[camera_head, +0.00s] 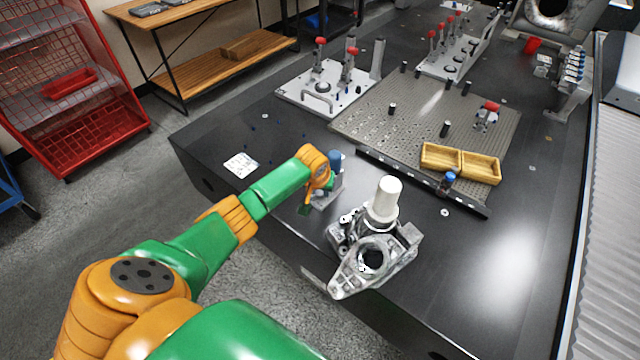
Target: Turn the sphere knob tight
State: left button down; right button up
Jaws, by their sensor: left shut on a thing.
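My left gripper (322,188) reaches in from the left and points down at a small grey stand (331,196) on the near left part of the dark table. It is shut on a part of this stand, which I take to be the sphere knob; the wrist and fingers mostly hide the knob. A blue rounded cap (335,158) shows upright just behind the wrist. I cannot make out a sphere clearly. My right gripper is not in view.
A grey metal casting (352,262) with a white cylinder (385,198) stands close to the right of the stand. Behind are a perforated plate (375,125), a wooden tray (462,148) and a clamp fixture (292,93). The table (490,260) is clear at right front.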

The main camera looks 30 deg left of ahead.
pick_arm(q)
jog(key=c, duration=0.9)
grip_release()
jog(key=p+v, duration=0.2)
jog(key=v, duration=0.5)
